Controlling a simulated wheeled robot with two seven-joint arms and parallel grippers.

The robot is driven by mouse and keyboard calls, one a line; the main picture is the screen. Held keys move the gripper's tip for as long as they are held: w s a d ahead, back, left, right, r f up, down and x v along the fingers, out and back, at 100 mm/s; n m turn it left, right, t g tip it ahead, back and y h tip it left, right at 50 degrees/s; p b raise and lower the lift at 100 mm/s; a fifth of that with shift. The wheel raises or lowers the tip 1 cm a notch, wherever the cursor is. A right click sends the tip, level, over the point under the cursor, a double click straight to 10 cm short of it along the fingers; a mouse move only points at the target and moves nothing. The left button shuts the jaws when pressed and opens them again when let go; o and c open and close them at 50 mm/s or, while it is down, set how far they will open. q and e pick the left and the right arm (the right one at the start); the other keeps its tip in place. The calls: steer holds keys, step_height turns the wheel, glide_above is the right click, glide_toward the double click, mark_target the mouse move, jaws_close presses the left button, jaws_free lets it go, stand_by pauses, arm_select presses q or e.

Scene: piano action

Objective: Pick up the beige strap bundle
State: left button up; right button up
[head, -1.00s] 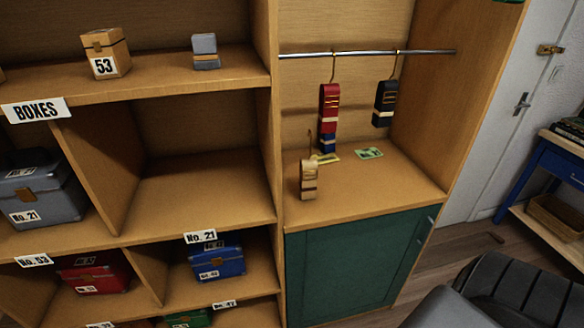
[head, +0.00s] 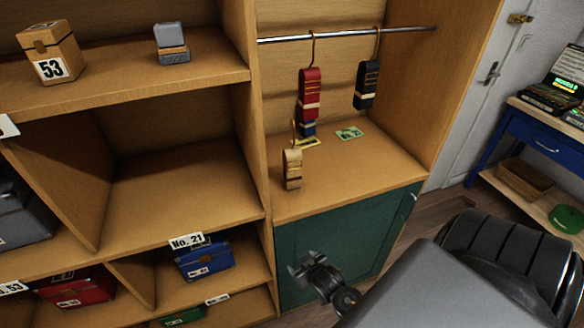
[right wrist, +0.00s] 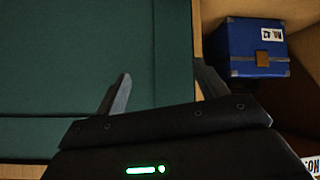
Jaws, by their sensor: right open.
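The beige strap bundle (head: 292,170) stands upright near the front left of the wardrobe shelf (head: 375,172), with a hook at its top. My right gripper (head: 303,268) is below the shelf, in front of the green cabinet door, apart from the beige bundle. In the right wrist view its fingers (right wrist: 160,90) are spread and empty. The beige bundle is not in the right wrist view. My left gripper is not in view.
A blue box (head: 204,258) sits in a cubby left of the green door (head: 390,225); it also shows in the right wrist view (right wrist: 255,45). A yellow tag and a green tag (head: 349,133) lie on the shelf. A vertical divider stands left of the beige bundle.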

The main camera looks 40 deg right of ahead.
steer(key=w+r+m+t, duration=0.2)
steer(key=w+r+t, duration=0.15)
steer(key=r, duration=1.55)
steer(key=m+t+h, duration=0.1)
steer(key=t+h, duration=0.2)
steer(key=t, duration=0.1)
glide_toward(295, 167)
steer(key=w, duration=0.2)
steer(key=w+f, duration=0.1)
steer(key=shift+d+p, duration=0.3)
steer(key=shift+p, duration=0.1)
steer(key=x, duration=0.1)
steer(key=p+x, duration=0.1)
steer(key=x, duration=0.3)
steer(key=shift+d+r, duration=0.15)
steer(key=shift+r, duration=0.25)
steer(key=shift+w+d+f, duration=0.1)
steer(key=shift+w+d, duration=0.05)
steer(key=shift+w, duration=0.2)
steer(key=shift+w+r+p, duration=0.2)
steer(key=shift+p, duration=0.3)
steer(key=p+x, duration=0.2)
steer(key=x, duration=0.2)
steer(key=shift+w+d, duration=0.1)
steer(key=shift+w, duration=0.05)
steer(key=shift+w+d+f, duration=0.1)
steer(key=shift+w, duration=0.1)
